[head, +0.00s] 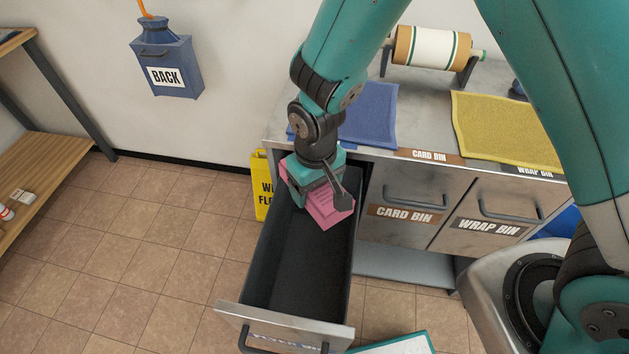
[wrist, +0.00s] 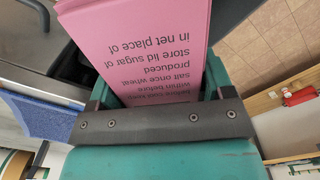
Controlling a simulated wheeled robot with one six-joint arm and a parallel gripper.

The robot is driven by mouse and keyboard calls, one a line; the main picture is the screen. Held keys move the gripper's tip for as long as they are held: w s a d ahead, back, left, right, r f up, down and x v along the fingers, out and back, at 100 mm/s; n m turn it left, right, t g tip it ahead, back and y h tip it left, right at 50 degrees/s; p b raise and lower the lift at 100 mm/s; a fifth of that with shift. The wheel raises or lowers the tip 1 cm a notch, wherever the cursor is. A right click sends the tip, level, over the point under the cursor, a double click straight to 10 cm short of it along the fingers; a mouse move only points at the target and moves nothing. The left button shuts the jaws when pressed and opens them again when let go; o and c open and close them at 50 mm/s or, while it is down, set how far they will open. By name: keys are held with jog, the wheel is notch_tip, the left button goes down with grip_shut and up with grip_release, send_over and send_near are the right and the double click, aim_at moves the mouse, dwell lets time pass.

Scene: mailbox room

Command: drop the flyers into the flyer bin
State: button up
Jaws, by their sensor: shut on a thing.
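A pink stack of flyers (head: 328,207) is held in my gripper (head: 318,188), over the back part of a pulled-out drawer (head: 283,314) in the head view. The flyers overlap the drawer's right wall in the picture; I cannot tell their height above it. In the wrist view the flyers (wrist: 137,45) show black print and sit between the jaws of my gripper (wrist: 155,105). The drawer is dark inside and its visible floor looks empty. The label on its front is seen too steeply to read, so I cannot confirm it is the flyer bin.
Shut CARD BIN (head: 402,208) and WRAP BIN (head: 492,220) drawers are to the right. A blue mat (head: 370,112), a yellow mat (head: 505,128) and a paper roll (head: 430,48) lie on the counter. A yellow floor sign (head: 261,187) stands left of the drawer. Floor at left is clear.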

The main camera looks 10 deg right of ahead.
jog(key=shift+f+b, duration=0.85)
jog(key=shift+f, duration=0.6)
jog(key=o, duration=1.2)
notch_tip(320, 180, up, 18)
jog(key=shift+f, duration=0.2)
jog(key=s+d+r+y, duration=0.1)
jog(key=s+d+r, duration=0.1)
jog(key=s, duration=0.3)
jog(key=s+d+r+n+y, duration=0.1)
jog(key=s+d+r, duration=0.1)
jog(key=s, duration=0.3)
jog(key=s+d+r+n+y, duration=0.1)
jog(key=s+d+r+y, duration=0.1)
jog(key=s+r, duration=0.2)
jog(key=shift+s+d+r, duration=0.25)
jog(key=shift+s, duration=0.2)
